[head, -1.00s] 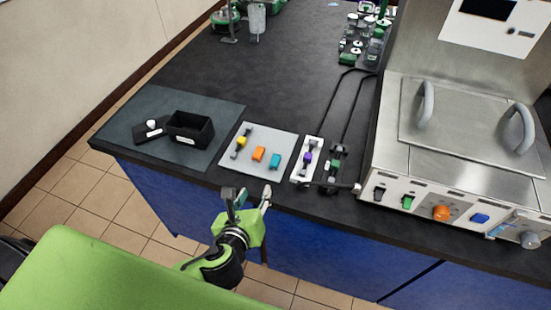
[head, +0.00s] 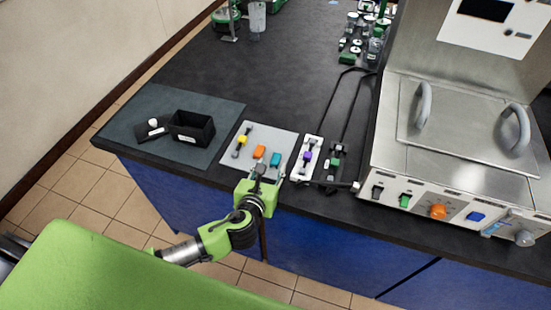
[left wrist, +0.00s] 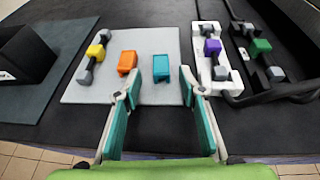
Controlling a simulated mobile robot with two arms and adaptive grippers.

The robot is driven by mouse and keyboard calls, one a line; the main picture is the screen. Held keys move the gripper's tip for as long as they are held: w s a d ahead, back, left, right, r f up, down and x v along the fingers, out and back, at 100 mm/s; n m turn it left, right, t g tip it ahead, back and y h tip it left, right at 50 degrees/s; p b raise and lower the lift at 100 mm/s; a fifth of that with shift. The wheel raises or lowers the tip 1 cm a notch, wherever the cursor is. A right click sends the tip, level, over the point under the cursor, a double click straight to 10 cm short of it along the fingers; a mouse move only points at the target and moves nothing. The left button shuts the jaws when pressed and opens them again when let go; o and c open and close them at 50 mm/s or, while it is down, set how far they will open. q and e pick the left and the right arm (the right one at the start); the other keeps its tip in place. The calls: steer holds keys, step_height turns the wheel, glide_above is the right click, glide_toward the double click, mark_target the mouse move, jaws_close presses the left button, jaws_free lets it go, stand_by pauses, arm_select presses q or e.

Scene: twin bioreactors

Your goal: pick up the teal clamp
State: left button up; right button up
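The teal clamp (head: 276,158) stands on the light grey mat (head: 288,140), right of the orange clamp (head: 259,152). In the left wrist view the teal clamp (left wrist: 161,67) shows just beyond and between the fingertips of my left gripper (left wrist: 160,82). That gripper is open and empty, with a finger to either side of the clamp's line. In the head view my left gripper (head: 266,173) reaches over the mat's front edge, close to the teal clamp. I cannot tell if it touches. My right gripper is not in view.
A yellow clamp piece (head: 242,140) sits at the mat's left. A white holder with a purple clamp (head: 307,157) and a green clamp (head: 335,161) stand to the right. A black open box (head: 192,131) is at left. The steel unit (head: 455,125) blocks the right.

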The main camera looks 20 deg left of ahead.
mark_target(275, 160)
arm_select(q)
steer(key=x, duration=0.4)
steer(key=shift+w+d+r, duration=0.1)
steer(key=shift+r, duration=0.1)
steer(key=c, duration=0.9)
steer(key=shift+r, duration=0.15)
